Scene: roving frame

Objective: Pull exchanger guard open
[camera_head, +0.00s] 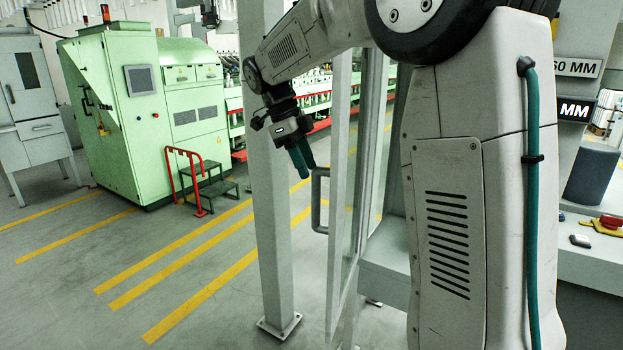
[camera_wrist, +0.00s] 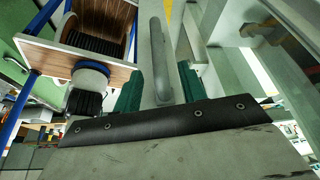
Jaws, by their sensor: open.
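The exchanger guard (camera_head: 338,215) is a tall, pale framed panel beside my arm in the head view. I cannot tell how far it stands open. Its grey, upright bar handle (camera_head: 316,204) sticks out to the left. My gripper (camera_head: 303,160) has teal fingers and is at the upper end of the handle, pointing down and right. In the wrist view the handle (camera_wrist: 157,55) runs between the two open fingers of my gripper (camera_wrist: 160,88). I cannot tell whether either finger touches it. My arm hides part of the guard.
A grey post (camera_head: 268,180) stands just left of the guard. A green machine (camera_head: 118,115) with red-railed steps (camera_head: 205,185) is further back. The floor with yellow lines (camera_head: 180,270) is clear at left. A pale bench (camera_head: 595,235) is at right. A wooden-sided spool rack (camera_wrist: 95,45) shows in the wrist view.

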